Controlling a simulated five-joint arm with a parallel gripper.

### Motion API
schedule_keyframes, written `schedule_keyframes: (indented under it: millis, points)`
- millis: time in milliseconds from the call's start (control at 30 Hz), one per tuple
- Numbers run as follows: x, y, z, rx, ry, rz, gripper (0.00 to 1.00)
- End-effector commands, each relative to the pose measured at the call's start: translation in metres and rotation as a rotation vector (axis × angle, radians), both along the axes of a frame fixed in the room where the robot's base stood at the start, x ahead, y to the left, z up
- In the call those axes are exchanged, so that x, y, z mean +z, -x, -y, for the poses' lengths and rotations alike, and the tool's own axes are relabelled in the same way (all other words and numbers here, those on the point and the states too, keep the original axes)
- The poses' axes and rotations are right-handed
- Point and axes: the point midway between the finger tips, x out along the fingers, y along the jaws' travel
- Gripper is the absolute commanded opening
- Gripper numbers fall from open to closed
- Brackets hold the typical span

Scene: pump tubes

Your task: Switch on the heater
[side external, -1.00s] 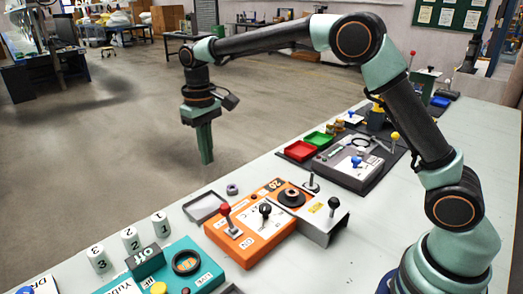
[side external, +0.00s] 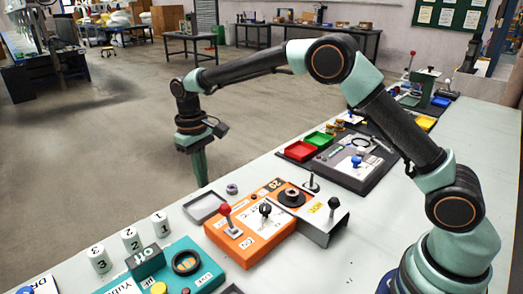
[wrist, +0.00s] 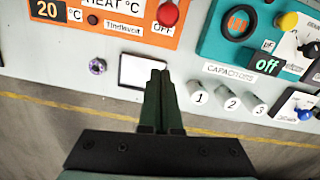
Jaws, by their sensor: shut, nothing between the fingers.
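The heater is an orange box (side external: 258,245) in the middle of the bench in the side view, with a red-knobbed lever (side external: 226,211) on its left part. In the wrist view its orange face (wrist: 120,12) is at the top, with a "HEAT °C" label, a 20 °C display (wrist: 46,10) and "OFF" printed beside the red knob (wrist: 168,14). My gripper (side external: 202,184) is shut and empty, pointing down near the bench's far edge, apart from the lever. In the wrist view my gripper (wrist: 160,74) lies over the shallow tray, below the red knob.
A shallow grey tray (side external: 189,210) and a metal nut (side external: 232,189) lie beside the heater. A teal box (side external: 204,270) with an "off" display stands near it, with white numbered cylinders (side external: 160,223).

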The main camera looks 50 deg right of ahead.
Motion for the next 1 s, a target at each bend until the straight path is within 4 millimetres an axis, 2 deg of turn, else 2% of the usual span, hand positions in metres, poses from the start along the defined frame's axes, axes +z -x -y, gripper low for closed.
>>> schedule_keyframes:
  millis: [100,333,700,1000]
  points:
    - [-0.025,0.003,-0.001,0.001,0.001,-0.004,0.00]
    - [-0.066,0.006,-0.003,0.001,0.001,-0.003,0.00]
    - [-0.051,0.035,0.001,0.000,0.001,0.002,0.00]
    - [-0.048,0.042,0.002,0.000,0.001,0.002,0.00]
